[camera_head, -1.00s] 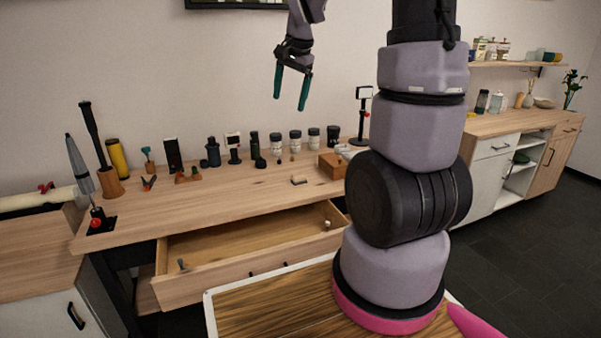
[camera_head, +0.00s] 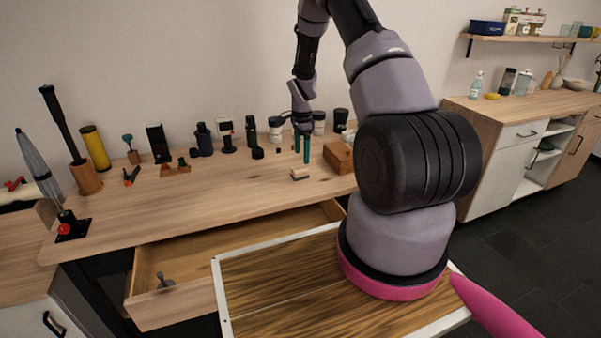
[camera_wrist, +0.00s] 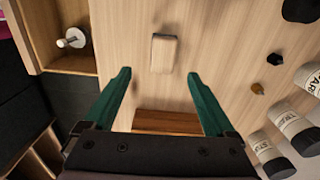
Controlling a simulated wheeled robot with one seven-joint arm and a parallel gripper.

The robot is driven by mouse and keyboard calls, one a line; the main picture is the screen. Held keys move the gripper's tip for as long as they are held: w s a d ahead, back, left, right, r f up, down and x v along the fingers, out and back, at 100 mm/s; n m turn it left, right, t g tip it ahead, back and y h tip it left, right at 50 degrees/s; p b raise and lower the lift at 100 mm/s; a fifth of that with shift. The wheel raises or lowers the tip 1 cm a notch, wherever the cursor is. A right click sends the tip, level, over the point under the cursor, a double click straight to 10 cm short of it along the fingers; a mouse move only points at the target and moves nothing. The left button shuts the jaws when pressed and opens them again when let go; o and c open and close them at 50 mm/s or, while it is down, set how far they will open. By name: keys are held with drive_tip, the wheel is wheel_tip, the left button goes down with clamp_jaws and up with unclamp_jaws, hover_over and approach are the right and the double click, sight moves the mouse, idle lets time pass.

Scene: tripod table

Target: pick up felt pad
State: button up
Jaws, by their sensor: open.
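The felt pad appears to be the small tan block with a darker underside (camera_head: 299,174), lying on the workbench top near its front edge. It also shows as a pale, rounded rectangular block (camera_wrist: 163,53) in the wrist view. My gripper (camera_head: 302,160) points down above the bench, near the block. Its two green fingers are spread apart and empty. In the wrist view, the block lies beyond the fingertips (camera_wrist: 159,74), roughly centred between them and not touching either.
A brown wooden box (camera_head: 340,157) stands right of the block; in the wrist view it shows between the fingers (camera_wrist: 167,122). White jars with dark lids (camera_wrist: 295,128) stand along the bench's back. The drawer (camera_head: 210,278) below is open. Bench space left of the block is clear.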

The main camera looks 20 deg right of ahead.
sight(302, 168)
drive_tip(key=f, duration=0.8)
drive_tip(key=shift+w+d, duration=0.2)
drive_tip(key=shift+w, duration=0.05)
clamp_jaws()
